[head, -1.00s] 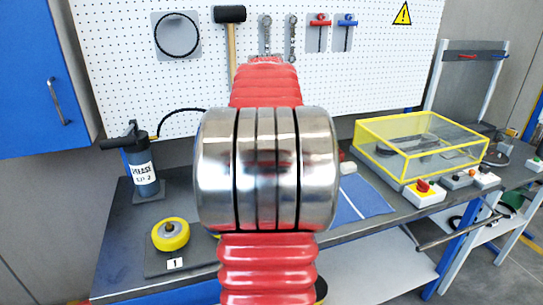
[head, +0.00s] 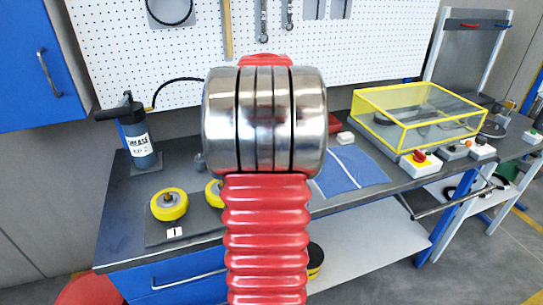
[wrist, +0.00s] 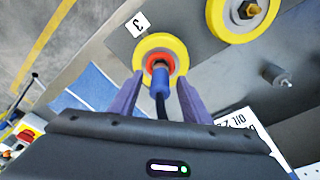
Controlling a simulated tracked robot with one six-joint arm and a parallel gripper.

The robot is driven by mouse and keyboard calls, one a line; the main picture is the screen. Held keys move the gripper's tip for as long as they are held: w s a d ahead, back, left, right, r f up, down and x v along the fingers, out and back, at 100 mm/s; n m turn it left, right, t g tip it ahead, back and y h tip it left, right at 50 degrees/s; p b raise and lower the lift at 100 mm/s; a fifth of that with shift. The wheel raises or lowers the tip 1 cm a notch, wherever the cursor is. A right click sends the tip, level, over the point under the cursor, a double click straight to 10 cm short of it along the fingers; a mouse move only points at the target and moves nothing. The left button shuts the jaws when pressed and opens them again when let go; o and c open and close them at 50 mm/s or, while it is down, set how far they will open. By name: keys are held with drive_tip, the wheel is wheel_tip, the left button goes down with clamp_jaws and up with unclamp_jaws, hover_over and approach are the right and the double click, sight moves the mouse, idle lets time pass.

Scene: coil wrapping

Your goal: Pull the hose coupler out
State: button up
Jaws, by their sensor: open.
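In the wrist view, the blue hose coupler (wrist: 160,82) sits at the orange-red centre of a yellow wheel (wrist: 179,46) beside a label reading 3. A black hose runs from the coupler back under my gripper's body. My gripper (wrist: 158,92) is open, its two purple fingers on either side of the coupler. I cannot tell whether either finger touches it. In the head view my arm hides the coupler, this wheel and the gripper. The grease pump (head: 139,141) stands at the bench's left, with a black hose running behind my arm.
Another yellow wheel (wrist: 240,12) lies nearby on the grey plate, and a metal peg (wrist: 275,75) stands to the right. In the head view, wheel 1 (head: 169,205) is at the left. A blue mat (head: 350,170) and a yellow-framed guard box (head: 420,115) are to the right.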

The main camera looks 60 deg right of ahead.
drive_tip(key=shift+c, duration=0.4)
clamp_jaws()
idle(0.5)
